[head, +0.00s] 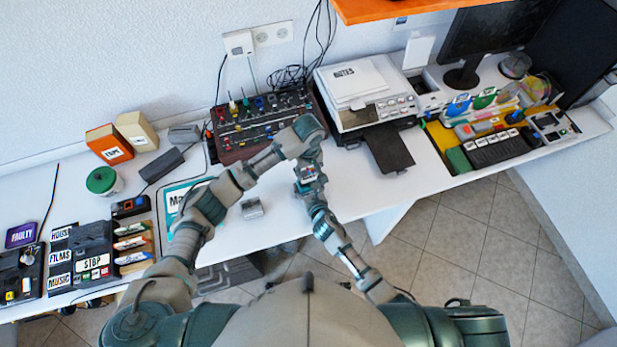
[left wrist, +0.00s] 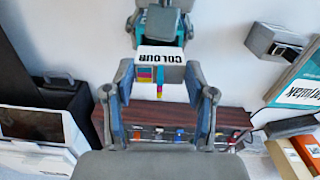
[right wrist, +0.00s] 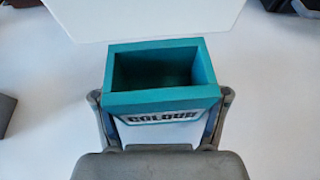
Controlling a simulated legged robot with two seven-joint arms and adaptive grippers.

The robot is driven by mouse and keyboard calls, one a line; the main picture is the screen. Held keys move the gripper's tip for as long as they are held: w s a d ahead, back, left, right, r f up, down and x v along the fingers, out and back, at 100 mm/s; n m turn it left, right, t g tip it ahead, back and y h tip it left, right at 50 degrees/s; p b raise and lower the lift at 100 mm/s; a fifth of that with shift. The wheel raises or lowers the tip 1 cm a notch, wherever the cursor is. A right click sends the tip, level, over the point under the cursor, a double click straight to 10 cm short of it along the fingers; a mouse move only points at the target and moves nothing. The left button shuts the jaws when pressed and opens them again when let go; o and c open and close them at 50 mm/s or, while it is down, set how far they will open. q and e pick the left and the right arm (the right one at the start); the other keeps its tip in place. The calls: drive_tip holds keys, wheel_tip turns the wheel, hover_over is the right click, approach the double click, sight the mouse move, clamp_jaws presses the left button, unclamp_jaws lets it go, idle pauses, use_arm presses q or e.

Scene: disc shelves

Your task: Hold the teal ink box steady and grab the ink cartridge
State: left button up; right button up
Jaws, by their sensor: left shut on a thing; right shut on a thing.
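My left gripper (left wrist: 160,95) is shut on the ink cartridge (left wrist: 168,72), which has a white face reading COLOUR and cyan, magenta and yellow stripes. My right gripper (right wrist: 165,135) is shut on the teal ink box (right wrist: 157,99). The box's open mouth faces up in the right wrist view and its visible inside is empty; its front label reads COLOUR. In the left wrist view, the right gripper is just beyond the cartridge. In the head view both grippers meet above the table, with the left gripper (head: 304,160) above the right gripper (head: 311,185); details there are small.
A white slab (right wrist: 150,15) crosses the right wrist view above the box; I cannot tell what it is. A control panel (head: 262,122) stands behind the grippers, a printer (head: 365,95) to its right. A small grey box (head: 252,209) lies left.

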use_arm(q)
drive_tip(key=shift+r, duration=1.35)
use_arm(e)
drive_tip(key=shift+f, duration=0.1)
drive_tip(key=o, duration=1.2)
